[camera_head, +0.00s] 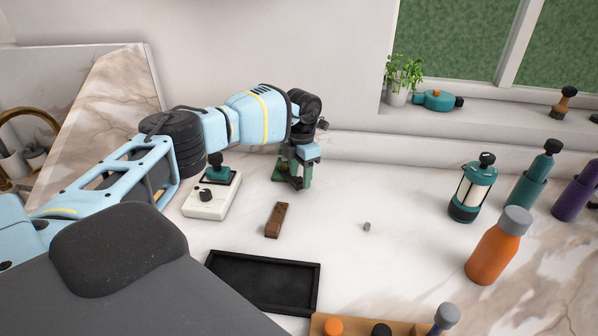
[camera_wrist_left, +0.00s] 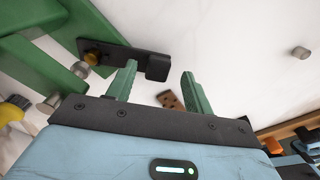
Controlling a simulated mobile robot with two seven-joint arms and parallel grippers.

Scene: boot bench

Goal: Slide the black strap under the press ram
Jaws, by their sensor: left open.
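The black strap (camera_wrist_left: 123,58) lies at the green press (camera_wrist_left: 45,65) in the left wrist view. Its left end is by the brass-tipped ram (camera_wrist_left: 92,58), which appears over it; contact cannot be told. Its right end reaches out between my green fingers. My left gripper (camera_wrist_left: 160,82) is open, one finger on each side of that end, with a visible gap to the right finger. In the head view my left gripper (camera_head: 299,183) is in front of the press (camera_head: 280,172) and hides much of it and the strap. My right gripper is not in view.
A brown strap (camera_head: 277,220) and a small grey cylinder (camera_head: 366,227) lie nearby. A white switch box (camera_head: 207,203) stands left, a black tray (camera_head: 217,258) in front. A lantern (camera_head: 472,190) and an orange bottle (camera_head: 495,248) stand right.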

